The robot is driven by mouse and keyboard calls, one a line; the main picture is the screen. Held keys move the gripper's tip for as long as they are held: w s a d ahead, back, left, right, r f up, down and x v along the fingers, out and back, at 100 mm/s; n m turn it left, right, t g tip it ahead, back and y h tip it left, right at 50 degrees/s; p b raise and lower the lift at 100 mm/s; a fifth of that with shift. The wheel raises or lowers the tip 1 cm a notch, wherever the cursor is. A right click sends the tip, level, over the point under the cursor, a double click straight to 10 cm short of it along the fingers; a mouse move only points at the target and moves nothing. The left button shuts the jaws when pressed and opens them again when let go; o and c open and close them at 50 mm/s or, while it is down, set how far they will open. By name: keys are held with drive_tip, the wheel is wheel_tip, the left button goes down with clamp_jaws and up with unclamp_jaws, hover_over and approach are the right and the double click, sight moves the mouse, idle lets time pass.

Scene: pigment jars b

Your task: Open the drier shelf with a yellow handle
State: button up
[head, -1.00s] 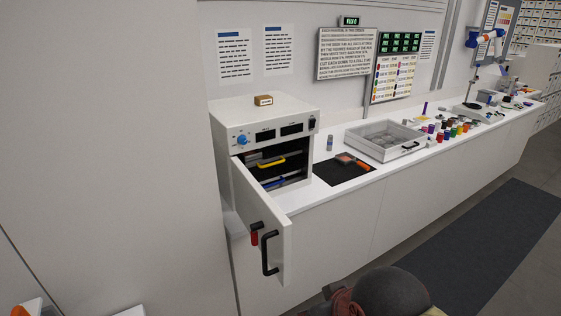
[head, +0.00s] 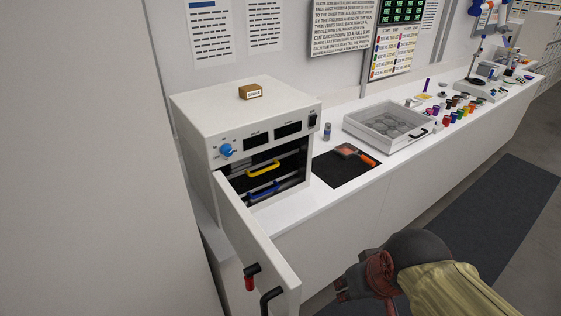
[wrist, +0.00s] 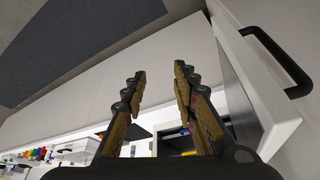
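The drier (head: 245,140) is a white box on the counter, its door (head: 250,235) swung open toward me. Inside, a shelf with a yellow handle (head: 263,169) sits above one with a blue handle (head: 263,190). My gripper (head: 348,290) is low in the head view, right of the open door and well short of the shelves, apart from them. In the wrist view my gripper (wrist: 160,85) has its two fingers spread with nothing between them. The door (wrist: 262,85) and its black handle (wrist: 285,62) are on the right there.
A small labelled block (head: 250,91) lies on top of the drier. A black mat (head: 342,172) with an orange-handled tool, a clear-lidded tray (head: 385,130) and several coloured jars (head: 465,110) stand along the counter. The open door borders the space in front of the drier.

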drive_tip(key=w+a+f+n+p, duration=0.1)
drive_tip(key=w+a+f+n, duration=0.15)
drive_tip(key=w, duration=0.35)
drive_tip(key=w+a+f+n+t+y+p, duration=0.1)
drive_tip(key=w+a+f+n, duration=0.1)
drive_tip(key=w+a+f, duration=0.3)
drive_tip(key=w+a+f+n+p, duration=0.1)
drive_tip(key=w+a+n, duration=0.1)
drive_tip(key=w, duration=0.5)
drive_tip(key=n+t+y+p, duration=0.1)
drive_tip(key=n+t+p, duration=0.1)
drive_tip(key=n+t, duration=0.95)
approach(267, 170)
drive_tip(key=w+n+g, duration=0.1)
drive_tip(key=w+n, duration=0.1)
drive_tip(key=w, duration=0.2)
drive_tip(key=x, duration=0.2)
drive_tip(key=b+x, duration=0.1)
drive_tip(key=x, duration=0.4)
drive_tip(key=shift+a, duration=0.3)
drive_tip(key=shift+s, duration=0.1)
drive_tip(key=shift+c, duration=0.8)
clamp_jaws()
